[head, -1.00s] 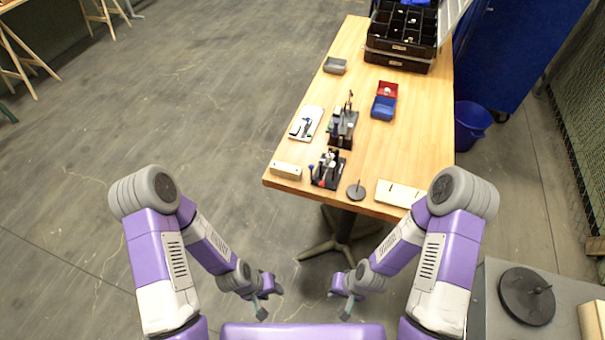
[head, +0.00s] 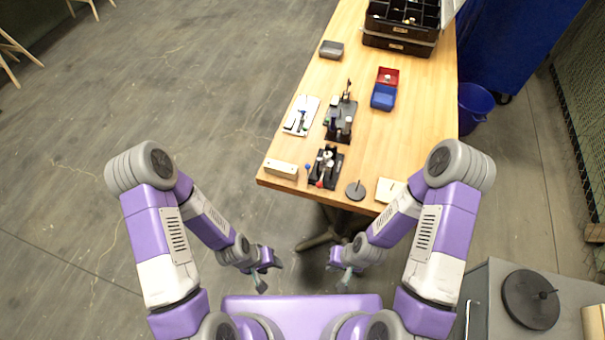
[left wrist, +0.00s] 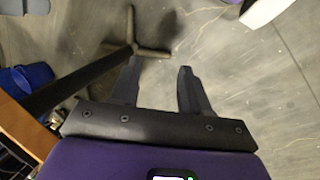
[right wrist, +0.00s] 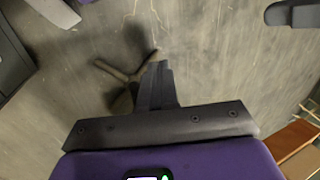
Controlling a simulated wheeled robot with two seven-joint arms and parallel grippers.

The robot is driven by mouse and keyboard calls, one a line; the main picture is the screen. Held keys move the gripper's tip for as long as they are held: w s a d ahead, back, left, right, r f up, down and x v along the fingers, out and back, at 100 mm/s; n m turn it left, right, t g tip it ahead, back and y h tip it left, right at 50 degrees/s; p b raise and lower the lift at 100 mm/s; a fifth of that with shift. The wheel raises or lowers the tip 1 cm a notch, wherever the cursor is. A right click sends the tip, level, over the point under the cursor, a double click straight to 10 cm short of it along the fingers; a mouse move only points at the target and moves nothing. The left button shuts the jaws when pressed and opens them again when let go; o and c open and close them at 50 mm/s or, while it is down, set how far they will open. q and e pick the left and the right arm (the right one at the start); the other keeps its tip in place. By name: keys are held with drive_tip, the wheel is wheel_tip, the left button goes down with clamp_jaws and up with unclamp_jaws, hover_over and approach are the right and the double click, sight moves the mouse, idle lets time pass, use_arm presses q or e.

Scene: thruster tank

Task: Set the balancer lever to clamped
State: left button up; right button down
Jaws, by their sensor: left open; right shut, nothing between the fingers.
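A small dark fixture (head: 326,168) with light upright parts stands near the table's front edge. A blue knob (head: 308,167) is at its left and a red knob (head: 319,184) at its front. A second dark fixture (head: 340,120) with a tall post stands behind it. I cannot tell which part is the balancer lever or how it is set. My left gripper (head: 268,275) is open and empty, low in front of the table; its spread fingers show in the left wrist view (left wrist: 158,85). My right gripper (head: 343,276) is shut and empty, also off the table.
The wooden table (head: 415,140) also holds a pale block (head: 281,168), a round dark disc with a pin (head: 355,190), a white tray (head: 301,115), and red (head: 388,76) and blue (head: 383,97) bins. A grey cabinet (head: 488,300) stands at the right.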

use_arm(q)
drive_tip(key=shift+o, duration=2)
wheel_tip(320, 180, down, 2)
drive_tip(key=shift+f+b, duration=0.1)
drive_tip(key=shift+b, duration=0.95)
use_arm(e)
drive_tip(key=w+a+r+n+t+h+b, duration=0.2)
drive_tip(key=w+a+r+n+t+h, duration=0.35)
drive_tip(key=w+n, duration=0.55)
use_arm(q)
drive_tip(key=shift+f+b, duration=1.15)
drive_tip(key=shift+f, duration=0.95)
use_arm(e)
drive_tip(key=a+r+n+t, duration=0.4)
drive_tip(key=r, duration=0.3)
drive_tip(key=s+a+r+n+t, duration=0.1)
drive_tip(key=a+r+n+t, duration=0.3)
drive_tip(key=r, duration=0.3)
drive_tip(key=shift+r+t, duration=0.25)
drive_tip(key=shift+t, duration=0.4)
drive_tip(key=shift+s, duration=0.1)
